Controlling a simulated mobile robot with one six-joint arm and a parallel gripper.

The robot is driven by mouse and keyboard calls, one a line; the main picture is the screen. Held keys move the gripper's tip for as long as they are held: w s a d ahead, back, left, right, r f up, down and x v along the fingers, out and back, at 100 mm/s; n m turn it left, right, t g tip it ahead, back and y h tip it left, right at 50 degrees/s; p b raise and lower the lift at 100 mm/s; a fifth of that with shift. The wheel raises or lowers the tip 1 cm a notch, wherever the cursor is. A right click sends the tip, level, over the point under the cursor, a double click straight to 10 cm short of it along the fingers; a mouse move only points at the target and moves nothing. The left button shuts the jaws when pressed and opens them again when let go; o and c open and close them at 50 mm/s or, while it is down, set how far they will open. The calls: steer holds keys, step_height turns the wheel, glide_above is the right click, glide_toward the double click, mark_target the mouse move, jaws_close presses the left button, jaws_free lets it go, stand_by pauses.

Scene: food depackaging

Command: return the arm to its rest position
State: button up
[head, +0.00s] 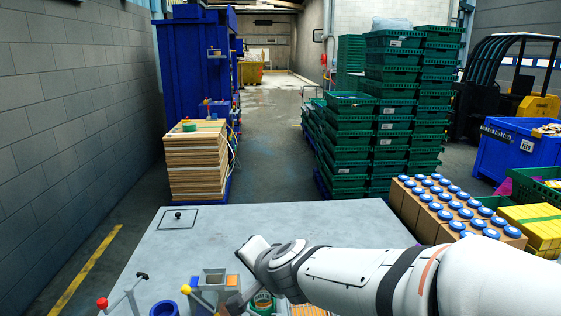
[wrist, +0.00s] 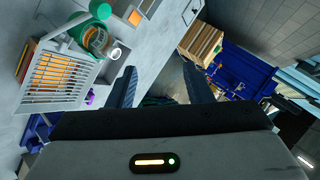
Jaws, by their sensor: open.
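My gripper (wrist: 161,80) is open in the wrist view, with its two dark fingers apart and nothing between them. In the head view my white arm reaches in from the right, low over the grey table (head: 340,222). Its wrist is bent above the table's near middle, and I cannot clearly make out the fingers there. The wrist view is tilted and looks past the table edge toward the floor, a wooden stack (wrist: 202,42) and a blue machine (wrist: 242,75).
Brown cartons with blue-capped bottles (head: 455,205) stand at the right. Green crates (head: 392,110) are stacked beyond. The table's far middle is clear.

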steer(key=s+d+f+n+g+h+b, duration=0.2)
steer(key=s+d+f+n+g, duration=0.1)
steer(key=s+d, duration=0.5)
steer(key=s+d+f+n+g+h+b, duration=0.2)
steer(key=s+d+f, duration=0.3)
steer(key=d, duration=0.8)
steer(key=s+n+g+h, duration=0.1)
steer(key=s, duration=0.2)
steer(key=shift+n, duration=0.4)
